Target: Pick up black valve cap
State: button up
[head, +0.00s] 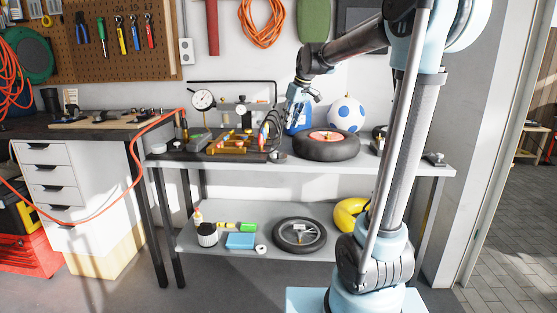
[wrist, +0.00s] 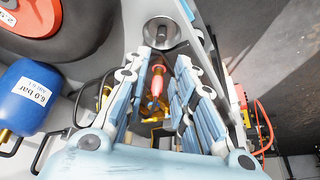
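I cannot make out the black valve cap for certain in either view; it may be too small or hidden.
A black tyre with a red hub (head: 327,146) lies right of my gripper, with a white and blue ball (head: 346,113) behind it. A dark tray (head: 218,155) of tools and brass parts is at left. A dial gauge (head: 203,99) stands behind. The shelf's front strip is mostly clear.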

send_over(279, 157)
jog(key=d, duration=0.2)
jog(key=f, duration=1)
jog(key=shift+s+a, duration=0.1)
jog(key=shift+s, duration=0.2)
jog(key=shift+x, duration=2.9)
jog(key=shift+s, duration=0.1)
jog(key=c, duration=0.4)
